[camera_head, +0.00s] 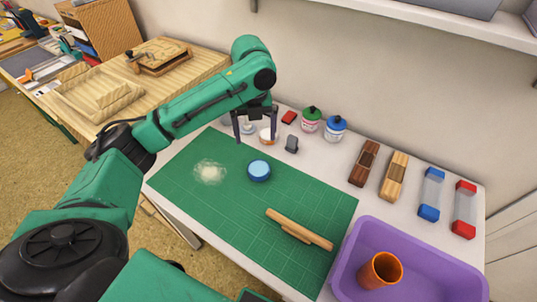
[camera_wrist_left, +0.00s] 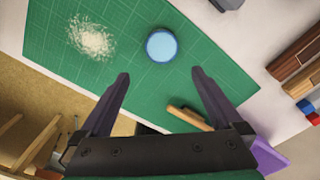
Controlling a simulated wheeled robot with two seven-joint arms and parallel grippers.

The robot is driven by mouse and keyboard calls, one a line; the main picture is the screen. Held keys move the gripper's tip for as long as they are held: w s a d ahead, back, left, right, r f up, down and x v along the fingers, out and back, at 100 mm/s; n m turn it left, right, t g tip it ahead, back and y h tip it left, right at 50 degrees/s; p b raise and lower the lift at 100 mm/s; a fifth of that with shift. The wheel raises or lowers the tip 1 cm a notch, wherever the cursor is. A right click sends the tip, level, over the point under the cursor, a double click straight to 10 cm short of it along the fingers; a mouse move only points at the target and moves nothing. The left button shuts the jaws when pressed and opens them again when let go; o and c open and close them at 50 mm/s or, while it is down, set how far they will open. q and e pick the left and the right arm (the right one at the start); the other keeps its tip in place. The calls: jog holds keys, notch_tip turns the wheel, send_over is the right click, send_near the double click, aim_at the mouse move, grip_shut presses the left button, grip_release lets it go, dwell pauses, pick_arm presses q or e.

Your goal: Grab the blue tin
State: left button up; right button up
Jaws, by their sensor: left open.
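The blue tin (camera_head: 259,171) is a small round tin with a light blue lid, lying flat on the green cutting mat (camera_head: 215,145). In the left wrist view the tin (camera_wrist_left: 161,45) shows whole, beyond the fingertips and between their lines. My left gripper (camera_head: 255,139) points down with its two dark fingers spread, above and behind the tin in the head view. It is apart from the tin and empty; it also shows in the left wrist view (camera_wrist_left: 160,73). My right gripper is not in view.
A pale powder pile (camera_head: 209,172) lies left of the tin, and a wooden tool (camera_head: 300,229) lies to the right. A purple bin (camera_head: 345,272) holds an orange cup (camera_head: 381,270). Jars (camera_head: 335,128) and small blocks line the back. The mat around the tin is clear.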

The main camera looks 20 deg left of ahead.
pick_arm(q)
jog(key=w+f, duration=0.1)
jog(key=f, duration=0.1)
send_over(259, 168)
jog(key=f, duration=0.5)
jog(key=shift+s+a+f, duration=0.15)
jog(key=shift+s+f, duration=0.05)
jog(key=shift+s, duration=0.15)
jog(key=f, duration=0.3)
jog(key=f+p, duration=0.1)
jog(key=f, duration=0.3)
jog(key=shift+w, duration=0.2)
jog(key=c, duration=1.3)
jog(key=shift+r, duration=0.15)
jog(key=shift+c, duration=0.4)
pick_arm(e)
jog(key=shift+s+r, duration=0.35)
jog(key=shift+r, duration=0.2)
